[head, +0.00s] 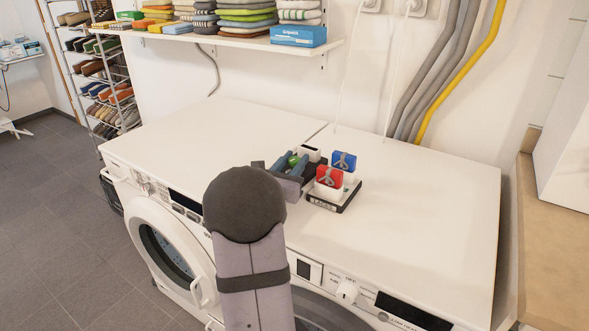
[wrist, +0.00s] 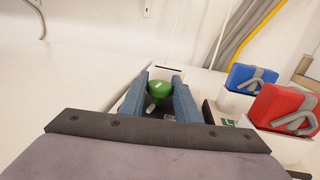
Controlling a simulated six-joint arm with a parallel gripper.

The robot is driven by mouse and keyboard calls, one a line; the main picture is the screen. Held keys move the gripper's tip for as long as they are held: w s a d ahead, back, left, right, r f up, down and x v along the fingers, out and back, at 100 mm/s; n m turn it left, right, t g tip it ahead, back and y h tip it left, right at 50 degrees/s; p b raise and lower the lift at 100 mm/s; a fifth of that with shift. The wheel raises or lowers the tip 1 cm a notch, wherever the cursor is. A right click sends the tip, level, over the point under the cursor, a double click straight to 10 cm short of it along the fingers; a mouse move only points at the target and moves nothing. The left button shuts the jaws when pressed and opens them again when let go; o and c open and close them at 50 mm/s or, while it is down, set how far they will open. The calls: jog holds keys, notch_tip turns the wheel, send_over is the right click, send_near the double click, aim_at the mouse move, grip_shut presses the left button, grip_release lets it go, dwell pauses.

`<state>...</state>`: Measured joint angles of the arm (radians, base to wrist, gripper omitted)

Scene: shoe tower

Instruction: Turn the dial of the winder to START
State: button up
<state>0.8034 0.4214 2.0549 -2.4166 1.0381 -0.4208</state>
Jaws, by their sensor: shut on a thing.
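The winder (head: 348,207) is a black-based unit standing on top of the white machines. A green round knob (head: 293,160), apparently its dial, sits at its left part. It also shows in the wrist view (wrist: 159,88) with a small white mark on top. My gripper (head: 288,166) is shut on the green dial, with one blue-grey finger on each side of it in the wrist view (wrist: 160,86). Lettering near the dial is mostly hidden by my fingers, and I cannot read START.
A red block (head: 329,176) and a blue block (head: 344,160), each with a grey clip, sit in white holders beside my gripper on the right. The wall is close behind. The machine top (head: 430,190) is clear to the right. A shelf (head: 250,43) with folded cloths hangs above.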

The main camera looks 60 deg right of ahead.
aim_at(293, 164)
jog(key=shift+f+n+t+b, duration=0.1)
jog(key=shift+n+t+b, duration=0.5)
jog(key=shift+t+b, duration=0.45)
jog(key=shift+n+t+y+b, duration=0.45)
jog(key=shift+t+b, duration=0.2)
jog(key=shift+b, duration=0.4)
jog(key=shift+r, duration=0.25)
jog(key=o, duration=1)
jog(key=shift+f, duration=0.1)
jog(key=shift+v, duration=3.7)
